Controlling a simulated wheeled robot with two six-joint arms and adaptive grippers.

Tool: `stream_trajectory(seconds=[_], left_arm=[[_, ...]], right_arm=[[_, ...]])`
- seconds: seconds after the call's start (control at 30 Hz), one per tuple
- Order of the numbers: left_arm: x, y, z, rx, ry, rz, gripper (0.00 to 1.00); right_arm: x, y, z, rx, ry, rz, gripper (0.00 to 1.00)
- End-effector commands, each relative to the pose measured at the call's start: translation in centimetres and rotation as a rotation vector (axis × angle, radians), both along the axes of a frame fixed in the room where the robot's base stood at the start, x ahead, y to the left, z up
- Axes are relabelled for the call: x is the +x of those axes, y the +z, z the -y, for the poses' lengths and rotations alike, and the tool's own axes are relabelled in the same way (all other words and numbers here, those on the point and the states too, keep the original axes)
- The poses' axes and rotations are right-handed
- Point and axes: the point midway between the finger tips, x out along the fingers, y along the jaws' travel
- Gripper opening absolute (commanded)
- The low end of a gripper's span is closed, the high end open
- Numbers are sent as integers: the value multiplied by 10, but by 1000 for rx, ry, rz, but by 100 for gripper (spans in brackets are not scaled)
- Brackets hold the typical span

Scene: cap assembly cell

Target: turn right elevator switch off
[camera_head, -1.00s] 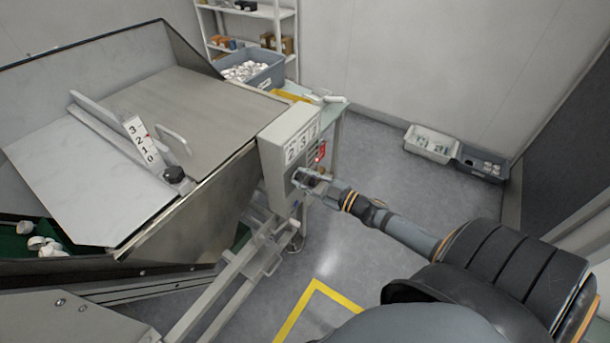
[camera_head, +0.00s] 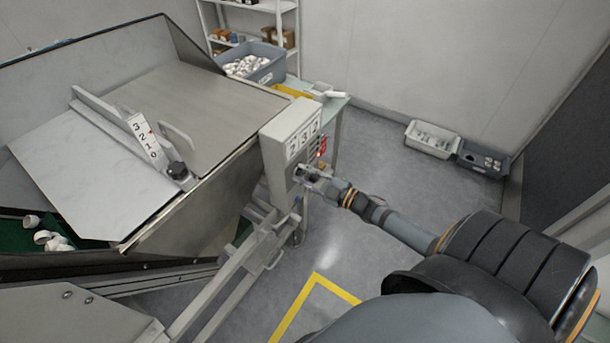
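A grey control box (camera_head: 280,148) with large number labels is fixed to the side of the metal hopper. Its right face carries a red lit element (camera_head: 321,150) and small controls. My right gripper (camera_head: 303,172) is at the lower part of that face, touching it or very near it. It covers the spot behind it, so the switch there is hidden. The fingers are too small to tell whether they are open or shut. My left gripper is not in view.
The hopper (camera_head: 190,110) with a sloped plate fills the left. A grey bin (camera_head: 262,75) of white caps stands behind the box. Two crates (camera_head: 432,140) lie on the floor by the wall.

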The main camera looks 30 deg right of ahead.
Motion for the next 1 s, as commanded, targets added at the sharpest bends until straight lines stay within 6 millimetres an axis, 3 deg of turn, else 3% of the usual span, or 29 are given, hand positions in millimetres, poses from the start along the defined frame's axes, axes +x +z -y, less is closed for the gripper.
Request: stream_trajectory(seconds=[0.03,0.13,0.53,1.0], left_arm=[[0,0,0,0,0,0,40],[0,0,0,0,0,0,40],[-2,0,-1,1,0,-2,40],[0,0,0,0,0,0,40]], right_arm=[[0,-1,0,-1,-1,-2,34],[0,-1,0,0,-1,-2,48],[-7,-1,3,1,1,-3,48],[-88,-2,35,-2,6,-8,48]])
